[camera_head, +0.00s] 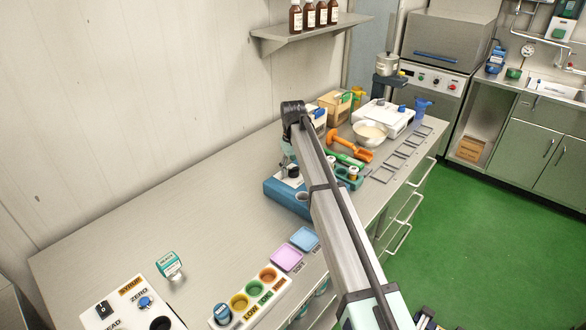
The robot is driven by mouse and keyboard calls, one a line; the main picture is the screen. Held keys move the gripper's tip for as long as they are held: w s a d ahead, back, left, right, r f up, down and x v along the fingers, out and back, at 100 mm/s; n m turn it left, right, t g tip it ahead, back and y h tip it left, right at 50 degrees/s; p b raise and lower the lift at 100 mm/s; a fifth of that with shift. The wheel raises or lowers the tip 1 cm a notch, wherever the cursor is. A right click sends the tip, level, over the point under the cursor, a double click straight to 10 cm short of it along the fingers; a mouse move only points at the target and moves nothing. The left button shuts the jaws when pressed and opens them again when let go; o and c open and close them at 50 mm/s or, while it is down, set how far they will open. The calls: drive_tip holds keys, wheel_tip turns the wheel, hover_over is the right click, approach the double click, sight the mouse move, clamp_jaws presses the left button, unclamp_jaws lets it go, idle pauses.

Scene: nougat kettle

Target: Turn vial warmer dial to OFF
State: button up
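A blue box-shaped device (272,190) with a pale top panel stands on the steel bench, partly hidden behind my arm. It looks like the vial warmer, but I cannot read a label on it. A small dark knob (293,172) shows on its panel; its pointer setting is too small to tell. My arm reaches from the lower right up to a dark joint and bends down toward this device. My gripper (287,160) is just above or at the knob, small and partly hidden; I cannot tell whether it touches it or is open.
The left bench surface is clear.

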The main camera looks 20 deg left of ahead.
drive_tip(key=shift+r, duration=0.2)
wheel_tip(320, 180, up, 12)
idle(0.6)
drive_tip(key=shift+f, duration=0.15)
